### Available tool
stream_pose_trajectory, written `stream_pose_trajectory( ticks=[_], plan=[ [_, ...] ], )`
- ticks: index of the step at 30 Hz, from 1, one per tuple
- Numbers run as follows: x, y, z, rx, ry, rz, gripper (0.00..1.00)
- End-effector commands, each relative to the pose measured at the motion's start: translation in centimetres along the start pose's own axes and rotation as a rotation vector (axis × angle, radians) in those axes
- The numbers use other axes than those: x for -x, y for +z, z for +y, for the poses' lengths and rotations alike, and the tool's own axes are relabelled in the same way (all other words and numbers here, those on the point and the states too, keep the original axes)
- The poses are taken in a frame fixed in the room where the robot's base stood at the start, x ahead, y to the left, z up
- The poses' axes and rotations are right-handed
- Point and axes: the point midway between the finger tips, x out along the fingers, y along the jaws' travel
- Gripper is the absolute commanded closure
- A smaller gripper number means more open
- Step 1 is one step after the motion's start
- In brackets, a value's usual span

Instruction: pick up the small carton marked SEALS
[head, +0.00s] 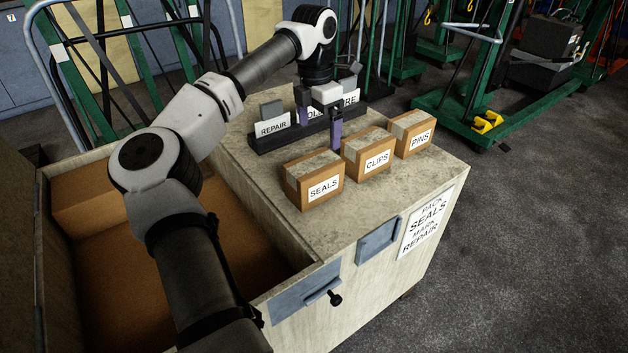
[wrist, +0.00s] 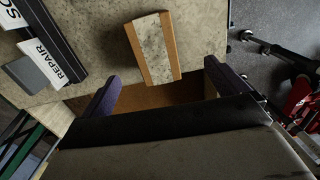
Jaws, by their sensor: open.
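The small brown carton marked SEALS (head: 313,180) stands upright on the bench top, leftmost in a row of three. In the wrist view a carton (wrist: 153,48) with a pale taped top lies beyond the fingertips; its label is hidden, but its place near the REPAIR card suggests it is SEALS. My gripper (head: 320,124) is open and empty, with its purple fingers apart, up and behind the cartons in the head view. In the wrist view the gripper (wrist: 163,92) has the carton ahead of the gap between its fingers, not between them.
The CLIPS carton (head: 368,152) and PINS carton (head: 409,133) stand close to the right of SEALS. A dark rack with a REPAIR card (head: 272,126) stands behind. An open bin (head: 95,245) lies left of the bench top (head: 320,238), which is clear in front of the cartons.

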Motion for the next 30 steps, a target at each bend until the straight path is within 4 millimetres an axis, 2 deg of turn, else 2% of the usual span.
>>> stream_pose_trajectory(
  ticks=[3, 12, 15, 23, 30],
  plan=[
    [-1.1, -1.1, 0.9, 0.020, 0.020, 0.046, 0.02],
    [-6.8, -1.3, 0.9, 0.018, 0.017, 0.045, 0.02],
    [-8.0, -1.3, 0.9, 0.019, 0.017, 0.043, 0.02],
    [-9.5, -1.2, 0.9, 0.018, 0.017, 0.042, 0.02],
    [-13.0, -1.1, 1.0, 0.017, 0.015, 0.041, 0.02]
  ],
)
